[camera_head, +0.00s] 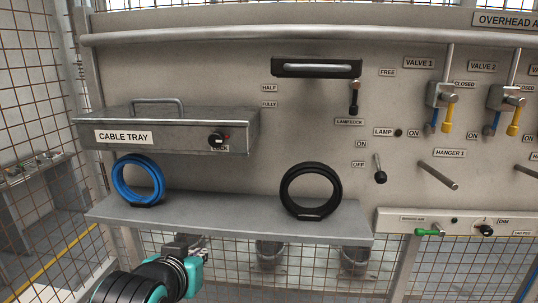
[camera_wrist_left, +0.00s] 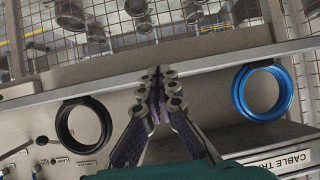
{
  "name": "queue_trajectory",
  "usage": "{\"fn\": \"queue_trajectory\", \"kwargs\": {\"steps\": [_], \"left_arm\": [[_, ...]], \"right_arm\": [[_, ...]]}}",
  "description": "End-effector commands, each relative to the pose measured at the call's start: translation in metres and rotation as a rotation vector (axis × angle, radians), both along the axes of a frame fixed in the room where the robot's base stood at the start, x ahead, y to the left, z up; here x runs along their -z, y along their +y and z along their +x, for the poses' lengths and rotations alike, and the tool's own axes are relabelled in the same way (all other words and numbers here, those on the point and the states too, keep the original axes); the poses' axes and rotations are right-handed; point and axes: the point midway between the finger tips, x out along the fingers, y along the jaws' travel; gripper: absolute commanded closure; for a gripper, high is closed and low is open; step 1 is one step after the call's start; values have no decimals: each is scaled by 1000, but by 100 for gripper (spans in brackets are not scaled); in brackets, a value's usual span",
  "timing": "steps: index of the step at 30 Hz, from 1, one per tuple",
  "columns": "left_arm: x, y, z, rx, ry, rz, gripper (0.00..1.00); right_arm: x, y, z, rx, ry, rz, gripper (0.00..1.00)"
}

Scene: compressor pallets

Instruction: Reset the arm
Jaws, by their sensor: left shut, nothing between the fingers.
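My left arm comes in from the bottom of the head view, with black rings and teal parts. My left gripper (camera_head: 182,245) is in front of and below the front edge of the grey shelf (camera_head: 240,231). In the left wrist view, where the scene appears upside down, the gripper (camera_wrist_left: 159,80) has its fingers together and nothing between them. It lies between the black ring and the blue ring in that picture, touching neither as far as I can see. My right gripper is in neither view.
A blue ring (camera_head: 138,181) and a black ring (camera_head: 311,191) stand on the shelf. Above are a closed cable tray (camera_head: 180,122) and a handle (camera_head: 316,67). Valves, a lamp switch (camera_head: 380,177) and a hanger peg (camera_head: 438,175) protrude at right. Wire mesh stands at left.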

Motion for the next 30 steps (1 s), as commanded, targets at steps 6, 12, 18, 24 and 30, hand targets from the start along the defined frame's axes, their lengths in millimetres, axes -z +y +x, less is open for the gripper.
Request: {"fn": "queue_trajectory", "kwargs": {"steps": [6, 12, 18, 24, 30], "left_arm": [[189, 14, -31, -26, 183, 4, 100], [322, 21, -71, -31, 332, 0, 100], [385, 22, -97, -29, 412, -6, 100], [392, 22, -102, -28, 426, -6, 100], [391, 22, -102, -28, 425, -6, 100]], "right_arm": [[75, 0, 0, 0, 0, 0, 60], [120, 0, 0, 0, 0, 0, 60], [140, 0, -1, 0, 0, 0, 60], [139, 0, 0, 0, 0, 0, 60], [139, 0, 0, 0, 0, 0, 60]]}}
